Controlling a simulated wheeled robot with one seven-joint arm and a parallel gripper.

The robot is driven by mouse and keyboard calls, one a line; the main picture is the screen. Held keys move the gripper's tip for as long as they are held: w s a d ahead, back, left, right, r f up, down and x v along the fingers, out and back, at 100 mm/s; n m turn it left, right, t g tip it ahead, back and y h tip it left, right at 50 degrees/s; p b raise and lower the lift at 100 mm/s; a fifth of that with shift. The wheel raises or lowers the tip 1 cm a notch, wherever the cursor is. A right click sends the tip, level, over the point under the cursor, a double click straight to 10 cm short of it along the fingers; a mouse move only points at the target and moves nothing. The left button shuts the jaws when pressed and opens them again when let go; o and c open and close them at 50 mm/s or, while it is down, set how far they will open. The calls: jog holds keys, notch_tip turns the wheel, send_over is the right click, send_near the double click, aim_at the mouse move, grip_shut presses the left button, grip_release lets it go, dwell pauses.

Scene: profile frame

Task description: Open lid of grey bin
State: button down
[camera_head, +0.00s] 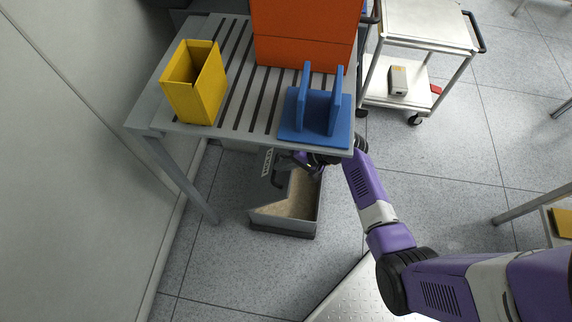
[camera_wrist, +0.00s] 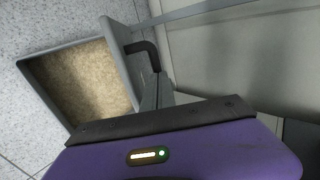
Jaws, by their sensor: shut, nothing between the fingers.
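The grey bin (camera_head: 285,228) stands on the floor beneath the front edge of the slatted table. Its lid (camera_head: 264,190) is raised at a steep tilt, and the tan inside shows. In the wrist view the open bin (camera_wrist: 80,85) is at the left, with the raised lid (camera_wrist: 122,62) along its right side. A dark bent handle (camera_wrist: 147,50) sticks out from the lid's outer face. My gripper (camera_wrist: 157,82) is shut and empty close to the handle; I cannot tell whether they touch. In the head view the table edge and blue stand partly hide my gripper.
The slatted grey table (camera_head: 235,95) is above the bin, carrying a yellow box (camera_head: 195,85), an orange box (camera_head: 305,30) and a blue stand (camera_head: 315,115). A table leg (camera_head: 180,178) is left of the bin. A trolley (camera_head: 425,25) stands at the back right. Floor in front is clear.

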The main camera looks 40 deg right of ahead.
jog(key=shift+w+a+r+g+p, duration=0.3)
jog(key=shift+w+a+r+p, duration=0.25)
jog(key=shift+w+p, duration=0.15)
jog(key=w+a+r, duration=0.2)
jog(key=w+a, duration=0.7)
jog(key=w, duration=0.2)
jog(key=shift+w+h+p, duration=0.3)
jog(key=shift+w, duration=0.05)
jog(key=shift+r, duration=0.1)
